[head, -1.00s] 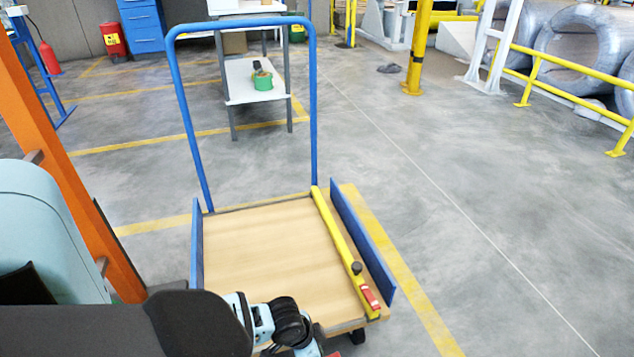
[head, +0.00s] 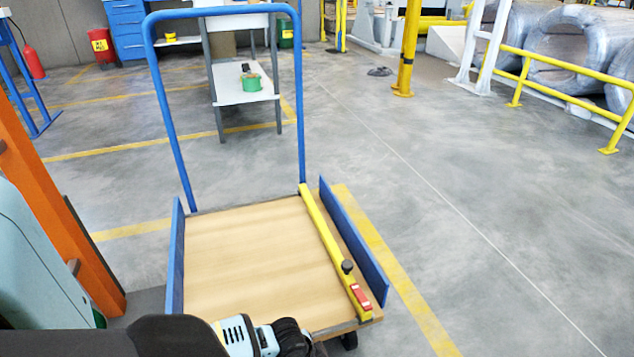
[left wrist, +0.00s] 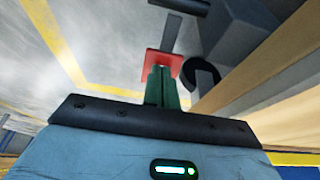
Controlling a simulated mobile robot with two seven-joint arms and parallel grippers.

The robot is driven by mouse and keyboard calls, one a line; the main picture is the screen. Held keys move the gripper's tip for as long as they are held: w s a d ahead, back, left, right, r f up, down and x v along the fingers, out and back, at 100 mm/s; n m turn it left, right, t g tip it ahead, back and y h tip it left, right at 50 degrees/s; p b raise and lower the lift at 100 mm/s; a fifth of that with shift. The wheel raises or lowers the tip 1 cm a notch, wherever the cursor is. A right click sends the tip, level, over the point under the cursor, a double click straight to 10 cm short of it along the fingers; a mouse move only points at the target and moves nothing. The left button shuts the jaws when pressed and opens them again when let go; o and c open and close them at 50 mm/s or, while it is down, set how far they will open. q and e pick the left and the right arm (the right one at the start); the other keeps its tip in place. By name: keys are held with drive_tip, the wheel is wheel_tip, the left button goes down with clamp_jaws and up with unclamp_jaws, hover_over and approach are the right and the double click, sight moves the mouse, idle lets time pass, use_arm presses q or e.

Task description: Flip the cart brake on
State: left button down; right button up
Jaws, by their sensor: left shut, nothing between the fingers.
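The cart, with a wooden deck (head: 255,255) and a blue push handle (head: 165,110), stands in front of me. In the left wrist view a red pedal-like part (left wrist: 160,63), apparently the brake, is by a dark wheel (left wrist: 203,78) under the deck edge. My left gripper (left wrist: 163,75) has its green fingers shut and empty, at the red part; I cannot tell whether they touch it. In the head view my left wrist is at the cart's near edge, and its fingertips are hidden. My right gripper is in neither view.
A yellow bar (head: 325,240) with a black knob and red piece lies along the deck's right side, beside a blue side panel (head: 352,240). An orange post (head: 60,200) is at left. A shelf table (head: 243,98) stands behind the cart. Floor to the right is clear.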

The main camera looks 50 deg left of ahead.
use_arm(q)
drive_tip(key=shift+w, duration=0.1)
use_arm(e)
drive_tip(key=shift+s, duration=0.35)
